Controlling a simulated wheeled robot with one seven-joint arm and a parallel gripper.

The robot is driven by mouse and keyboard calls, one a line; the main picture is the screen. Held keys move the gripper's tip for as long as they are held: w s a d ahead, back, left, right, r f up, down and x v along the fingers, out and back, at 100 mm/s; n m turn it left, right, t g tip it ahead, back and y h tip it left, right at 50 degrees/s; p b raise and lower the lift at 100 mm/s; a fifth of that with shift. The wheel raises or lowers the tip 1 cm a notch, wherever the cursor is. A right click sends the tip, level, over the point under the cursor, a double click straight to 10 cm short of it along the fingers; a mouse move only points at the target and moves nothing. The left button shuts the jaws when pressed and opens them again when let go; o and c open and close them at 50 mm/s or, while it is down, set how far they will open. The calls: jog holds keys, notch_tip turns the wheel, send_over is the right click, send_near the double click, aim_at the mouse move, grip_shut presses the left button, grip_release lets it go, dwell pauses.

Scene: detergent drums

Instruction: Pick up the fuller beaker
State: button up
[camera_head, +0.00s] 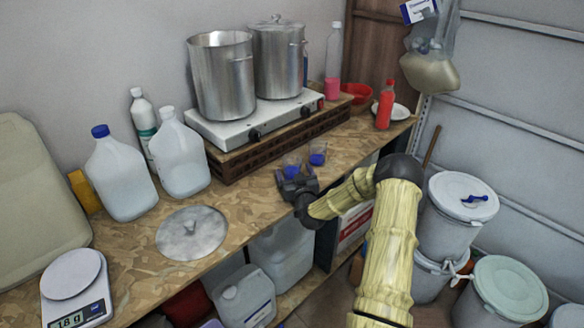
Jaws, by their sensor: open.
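Two small clear beakers with blue liquid stand side by side on the wooden counter (245,199), in front of the hot plate. The left beaker (291,169) is partly covered at its base by my gripper. The right beaker (317,155) stands a little further back and shows more freely. Both are too small for me to tell surely which holds more liquid. My gripper (293,182) is open at the counter's front edge, right by the left beaker. I cannot tell whether its fingers are around the beaker or only in front of it.
The hot plate (222,133) with two steel pots (222,80) stands behind the beakers. A red bottle (385,106) stands to the right. Large jugs (121,180), a metal lid (191,233) and a scale (72,274) reading 18 g are on the left.

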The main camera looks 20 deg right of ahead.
dwell(0.5)
jog(key=c, duration=1.1)
jog(key=shift+s+d+r, duration=0.1)
jog(key=shift+r, duration=0.05)
jog(key=shift+s+d+r+b, duration=0.25)
jog(key=shift+s+r+b, duration=0.15)
jog(key=shift+s+r, duration=0.3)
jog(key=s+d+r+b, duration=0.1)
jog(key=s+d+r, duration=0.1)
jog(key=s, duration=0.3)
jog(key=s+d+r+b, duration=0.1)
jog(key=s+d+r, duration=0.1)
jog(key=s+r, duration=0.2)
jog(key=shift+s, duration=1.2)
jog(key=shift+r, duration=0.15)
